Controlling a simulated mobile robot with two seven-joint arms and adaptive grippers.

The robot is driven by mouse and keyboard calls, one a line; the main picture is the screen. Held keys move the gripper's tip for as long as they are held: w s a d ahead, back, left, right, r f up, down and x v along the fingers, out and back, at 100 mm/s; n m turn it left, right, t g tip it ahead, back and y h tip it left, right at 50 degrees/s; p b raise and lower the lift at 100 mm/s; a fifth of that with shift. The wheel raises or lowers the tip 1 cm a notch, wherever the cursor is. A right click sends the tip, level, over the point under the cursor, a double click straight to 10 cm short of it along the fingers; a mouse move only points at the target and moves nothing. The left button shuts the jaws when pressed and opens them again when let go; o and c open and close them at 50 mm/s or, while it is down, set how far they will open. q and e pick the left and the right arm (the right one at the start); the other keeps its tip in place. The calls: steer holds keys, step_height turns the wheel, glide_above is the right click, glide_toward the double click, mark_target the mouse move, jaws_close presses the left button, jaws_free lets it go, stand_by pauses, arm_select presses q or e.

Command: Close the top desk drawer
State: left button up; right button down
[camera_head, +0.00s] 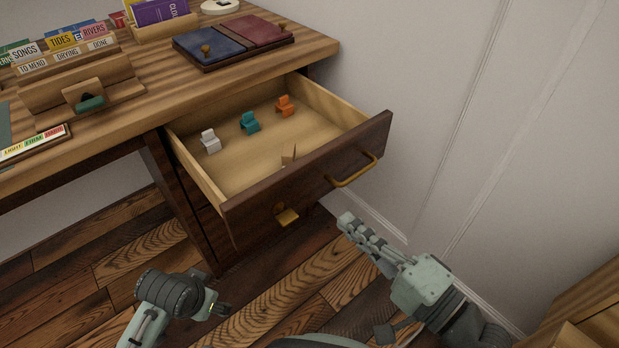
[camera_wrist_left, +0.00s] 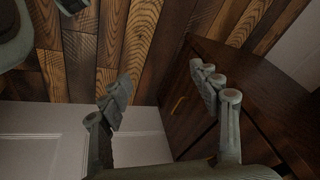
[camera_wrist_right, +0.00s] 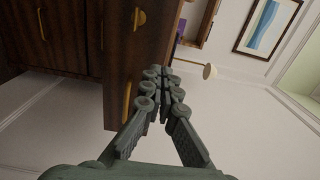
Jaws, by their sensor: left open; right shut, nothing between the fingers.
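The top desk drawer (camera_head: 310,178) stands pulled out from the right side of the wooden desk. Its dark front has a brass bar handle (camera_head: 354,171) and a brass plate (camera_head: 286,216). Inside lie small white, teal and orange chair-shaped pieces and a tan one near the front. My right gripper (camera_head: 346,220) is shut and empty, below and in front of the drawer's handle end, apart from it in the head view. In the right wrist view its fingertips (camera_wrist_right: 165,75) point along the dark drawer front. My left gripper (camera_wrist_left: 162,92) is open and empty, low over the floor in front of the desk.
The desk top (camera_head: 130,119) holds card boxes, a blue and red double case (camera_head: 233,42) and a purple book (camera_head: 159,11). A white wall (camera_head: 430,100) stands close at the right. Plank floor (camera_head: 270,280) lies open before the desk; a wooden piece (camera_head: 590,310) is at lower right.

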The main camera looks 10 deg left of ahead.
mark_target(297, 176)
arm_select(q)
steer(key=f, duration=0.1)
steer(key=f+p, duration=0.1)
steer(key=f, duration=0.1)
steer(key=f+p, duration=0.1)
steer(key=f, duration=0.1)
steer(key=shift+w+d+f, duration=0.1)
steer(key=shift+w, duration=0.2)
arm_select(e)
steer(key=x, duration=1.1)
steer(key=shift+w, duration=0.15)
steer(key=shift+w+a, duration=0.1)
